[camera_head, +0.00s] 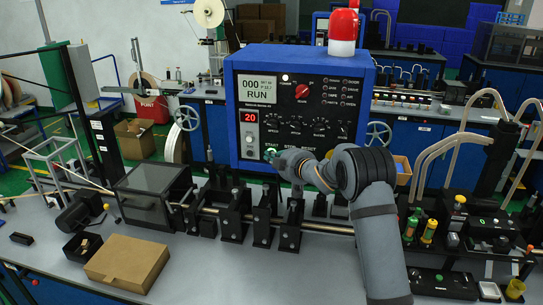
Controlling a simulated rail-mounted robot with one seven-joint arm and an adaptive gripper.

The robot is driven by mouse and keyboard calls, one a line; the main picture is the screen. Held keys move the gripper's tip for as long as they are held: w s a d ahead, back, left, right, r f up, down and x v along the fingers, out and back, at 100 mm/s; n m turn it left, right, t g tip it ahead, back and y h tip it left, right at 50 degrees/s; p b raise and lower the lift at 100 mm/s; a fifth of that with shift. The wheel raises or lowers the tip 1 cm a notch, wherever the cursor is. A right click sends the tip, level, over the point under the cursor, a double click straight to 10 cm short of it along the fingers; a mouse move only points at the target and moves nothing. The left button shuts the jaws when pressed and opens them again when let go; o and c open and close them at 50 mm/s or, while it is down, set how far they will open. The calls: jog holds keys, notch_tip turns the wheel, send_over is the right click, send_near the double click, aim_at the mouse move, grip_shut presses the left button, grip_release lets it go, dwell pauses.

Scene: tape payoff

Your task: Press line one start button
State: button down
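The blue control box (305,60) stands on the bench in the middle of the head view, with a black front panel. Its display (257,88) reads "000" and "RUN", and a red readout (249,116) shows "20". A green button (270,152) shows at the panel's lower left, beneath small lettering that seems to read START. My gripper (276,160) is at this lower edge, its tip at or right by the green button. I cannot tell whether it touches. The fingers are too small and partly hidden to show open or shut. My wrist hides the panel's lower middle.
Below the box, a shaft with black brackets (235,213) runs along the bench. A brown cardboard box (127,263) and a dark clear-lidded case (153,193) are at left. Bottles and black fixtures (428,230) crowd the right. A red beacon (343,30) tops the box.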

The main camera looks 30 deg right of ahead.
jog(key=s+a+b, duration=0.3)
jog(key=s+b, duration=0.1)
jog(key=b, duration=0.1)
jog(key=shift+s+a, duration=0.35)
jog(key=shift+r, duration=0.1)
dwell(0.5)
